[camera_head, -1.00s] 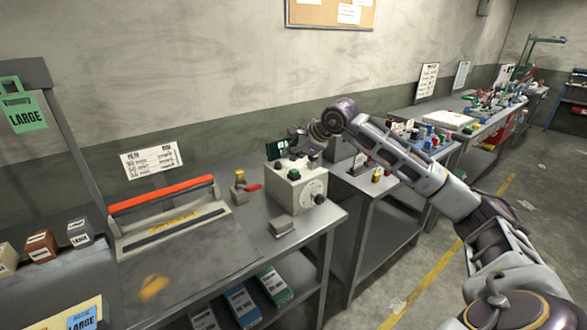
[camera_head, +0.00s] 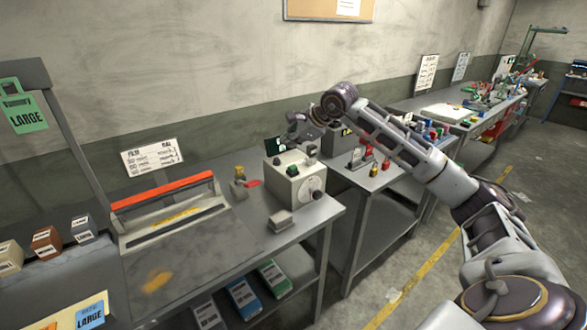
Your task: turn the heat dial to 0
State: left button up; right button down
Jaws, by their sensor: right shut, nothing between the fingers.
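A pale control box (camera_head: 283,186) stands on the grey bench. A round white dial plate with a dark knob (camera_head: 317,195) is on its front right face; the marks are too small to read. A green button (camera_head: 292,169) is on top of the box, and a small dark display with green digits (camera_head: 274,145) stands behind it. My right gripper (camera_head: 291,138) is shut and empty, above and behind the box, apart from the dial. Its fingertips are small and partly hard to make out. My left gripper is not in view.
A sealer with a red-orange bar (camera_head: 162,190) lies to the left. A small grey block (camera_head: 281,221) sits in front of the box. A yellow-topped item (camera_head: 239,174) stands left of the box. A second table with padlocks (camera_head: 373,169) is at the right, under my right arm.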

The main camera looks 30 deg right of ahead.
aim_at(317, 194)
jog(key=z, duration=1.25)
